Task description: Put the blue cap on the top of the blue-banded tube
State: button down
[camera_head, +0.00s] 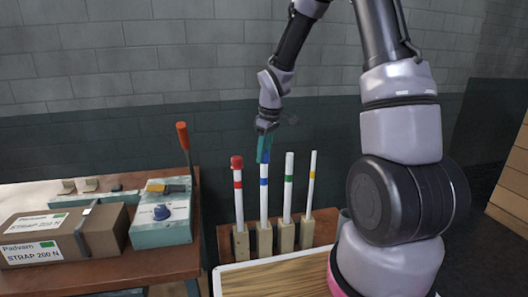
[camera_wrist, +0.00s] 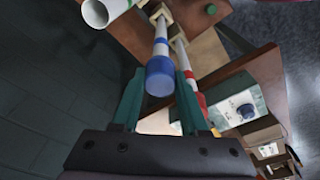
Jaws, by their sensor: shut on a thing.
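The blue-banded tube (camera_head: 264,195) is white and stands upright in a wooden block, second from left in the row. My gripper (camera_head: 265,148) is directly above it, pointing down, with teal fingers. In the wrist view, my gripper (camera_wrist: 160,78) is shut on the blue cap (camera_wrist: 159,76), which sits between the fingertips. The tube (camera_wrist: 161,32) with its blue band lines up behind the cap. The cap also shows as a bit of blue (camera_head: 263,156) at the tube's top in the head view. It looks on or very near the rim; the exact seating is hidden.
A red-banded tube (camera_head: 238,200) with a red cap stands left. Green-banded (camera_head: 288,190) and yellow-banded (camera_head: 311,185) tubes stand right, uncapped. A teal box with a blue knob (camera_head: 162,220), an orange-handled lever (camera_head: 183,140) and a cardboard box (camera_head: 60,240) are at left.

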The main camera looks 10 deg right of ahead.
jog(key=shift+f, duration=0.1)
dwell(0.3)
grip_release()
dwell(0.4)
jog(key=shift+r, duration=4.05)
